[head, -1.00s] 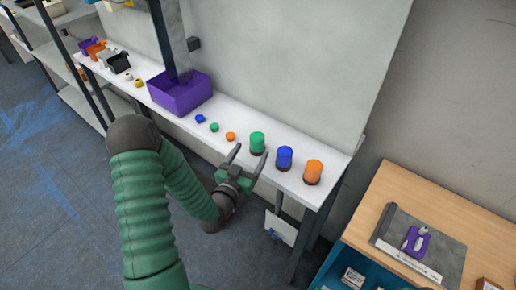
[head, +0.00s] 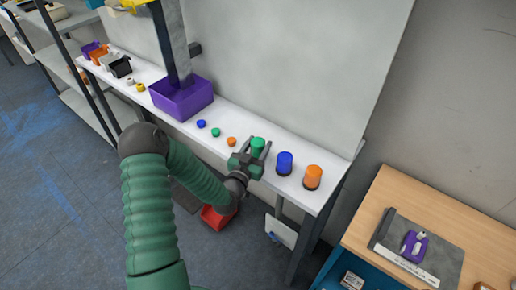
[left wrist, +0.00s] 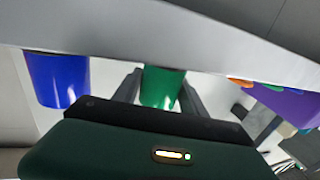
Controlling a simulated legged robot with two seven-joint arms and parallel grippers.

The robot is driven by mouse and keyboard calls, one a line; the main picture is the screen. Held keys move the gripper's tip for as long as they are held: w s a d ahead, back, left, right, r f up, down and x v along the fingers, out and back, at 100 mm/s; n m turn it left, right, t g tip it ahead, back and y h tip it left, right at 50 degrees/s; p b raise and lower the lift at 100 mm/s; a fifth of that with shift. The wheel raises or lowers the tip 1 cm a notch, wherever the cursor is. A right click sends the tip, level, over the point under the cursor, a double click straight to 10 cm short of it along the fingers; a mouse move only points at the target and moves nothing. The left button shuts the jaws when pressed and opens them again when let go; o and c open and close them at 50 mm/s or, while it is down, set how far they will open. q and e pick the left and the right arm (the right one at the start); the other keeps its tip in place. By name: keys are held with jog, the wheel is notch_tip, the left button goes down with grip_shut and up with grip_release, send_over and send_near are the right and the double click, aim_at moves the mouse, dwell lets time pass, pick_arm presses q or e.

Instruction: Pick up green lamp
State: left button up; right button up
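The green lamp (head: 258,146) stands upright on the white table (head: 236,117), left of the blue lamp. My left gripper (head: 257,150) is open, with one finger on each side of the green lamp. In the left wrist view the green lamp (left wrist: 162,87) appears upside down between the two fingers (left wrist: 162,92). I cannot tell whether the fingers touch it. My right gripper is not in view.
A blue lamp (head: 284,163) and an orange lamp (head: 312,177) stand to the right. Small blue, green and orange buttons and a purple bin (head: 181,99) are to the left. A wooden desk (head: 440,218) is at lower right. A red box (head: 215,218) shows below the table.

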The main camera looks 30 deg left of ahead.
pick_arm(q)
jog(key=c, duration=0.7)
jog(key=shift+o, duration=0.2)
